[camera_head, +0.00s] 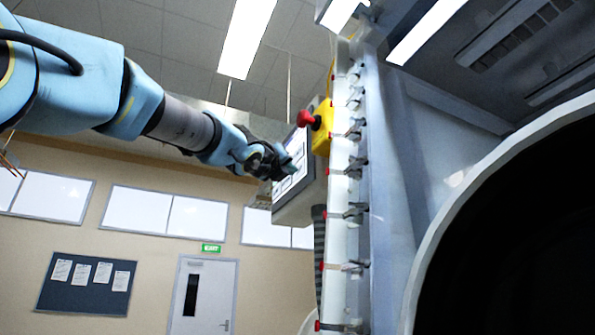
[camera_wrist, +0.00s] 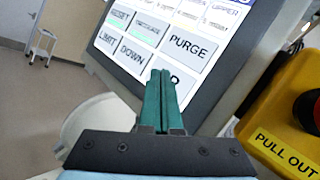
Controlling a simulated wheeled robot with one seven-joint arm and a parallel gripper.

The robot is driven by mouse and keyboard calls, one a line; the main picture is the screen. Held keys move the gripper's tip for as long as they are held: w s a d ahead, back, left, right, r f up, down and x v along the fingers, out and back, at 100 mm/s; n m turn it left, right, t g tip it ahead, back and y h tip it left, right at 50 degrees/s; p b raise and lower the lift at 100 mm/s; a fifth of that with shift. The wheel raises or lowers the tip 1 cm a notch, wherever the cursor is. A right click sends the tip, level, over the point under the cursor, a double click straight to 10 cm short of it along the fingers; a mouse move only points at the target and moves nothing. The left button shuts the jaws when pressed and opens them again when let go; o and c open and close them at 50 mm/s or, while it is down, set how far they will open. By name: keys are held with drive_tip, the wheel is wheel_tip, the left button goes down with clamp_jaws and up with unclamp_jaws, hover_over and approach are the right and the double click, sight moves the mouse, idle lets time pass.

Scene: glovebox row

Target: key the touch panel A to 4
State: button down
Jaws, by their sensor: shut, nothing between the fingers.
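The touch panel (camera_head: 293,190) is a grey-framed screen mounted at the left side of the glovebox front, tilted in the head view. In the wrist view the touch panel (camera_wrist: 150,28) shows pale keys marked PURGE, DOWN, LIMIT, RESET and UPPER. Another key, ending in P, is partly hidden behind my fingers. No set number is readable. My gripper (camera_wrist: 160,73) has its teal fingers shut together and empty, with the tips over the lower part of the screen near DOWN and PURGE. In the head view my gripper (camera_head: 287,171) is at the screen face; contact cannot be told.
A yellow box (camera_head: 322,126) with a red stop button (camera_head: 308,118) sits just right of the panel; its PULL OUT label shows in the wrist view. A clamp-lined flange and a large round dark opening (camera_head: 520,230) lie further right. A door (camera_head: 203,295) is behind.

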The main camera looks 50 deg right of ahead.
drive_tip(key=shift+a, duration=0.1)
drive_tip(key=shift+w+a+p, duration=0.25)
drive_tip(key=shift+a+p, duration=0.05)
drive_tip(key=shift+a, duration=0.35)
drive_tip(key=a, duration=0.1)
drive_tip(key=w+a+p, duration=0.1)
drive_tip(key=a, duration=0.1)
drive_tip(key=w+a+p, duration=0.1)
drive_tip(key=shift+a, duration=0.3)
drive_tip(key=shift+f, duration=0.1)
idle(0.8)
